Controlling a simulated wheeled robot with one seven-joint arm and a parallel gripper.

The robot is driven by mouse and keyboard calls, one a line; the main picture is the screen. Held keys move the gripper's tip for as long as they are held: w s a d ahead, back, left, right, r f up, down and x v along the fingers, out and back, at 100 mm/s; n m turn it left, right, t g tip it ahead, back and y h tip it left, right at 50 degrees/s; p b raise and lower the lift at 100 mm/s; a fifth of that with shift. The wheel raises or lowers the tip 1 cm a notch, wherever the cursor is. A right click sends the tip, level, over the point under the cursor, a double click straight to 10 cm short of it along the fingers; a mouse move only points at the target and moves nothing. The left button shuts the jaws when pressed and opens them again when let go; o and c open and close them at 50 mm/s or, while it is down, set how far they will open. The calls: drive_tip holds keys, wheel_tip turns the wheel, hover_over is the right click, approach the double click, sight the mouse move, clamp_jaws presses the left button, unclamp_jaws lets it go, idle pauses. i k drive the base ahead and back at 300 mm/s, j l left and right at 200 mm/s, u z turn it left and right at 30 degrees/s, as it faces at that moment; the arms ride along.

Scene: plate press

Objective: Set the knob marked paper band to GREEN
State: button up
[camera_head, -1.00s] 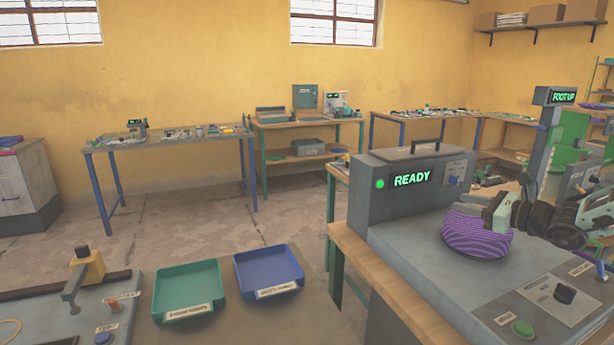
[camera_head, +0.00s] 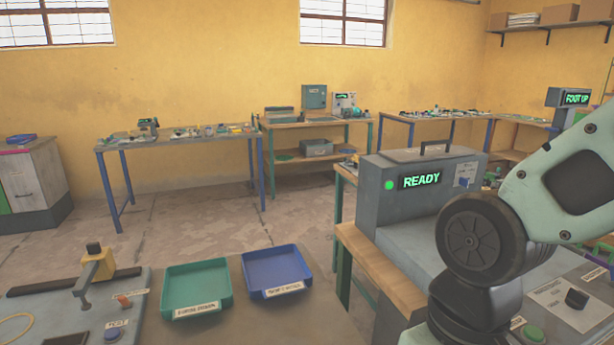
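A black knob (camera_head: 577,299) sits on a light label plate on the grey press (camera_head: 412,240) at the lower right. Its lettering is too small to read, so I cannot tell whether it is the paper band knob or which colour it points to. A small blue part (camera_head: 464,182) with a pale label is on the press's raised housing, also unreadable. My arm covers much of the press top and the front of its panel. My gripper is out of view. The purple striped disc seen earlier on the press is hidden now.
The press display (camera_head: 422,180) reads READY beside a green light. A green button (camera_head: 533,333) is at the panel's front. A green tray (camera_head: 197,290) and a blue tray (camera_head: 277,270) stand left of it. Another fixture (camera_head: 98,270) is at lower left. Open floor lies behind.

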sight(574, 298)
drive_tip(key=z, duration=0.95)
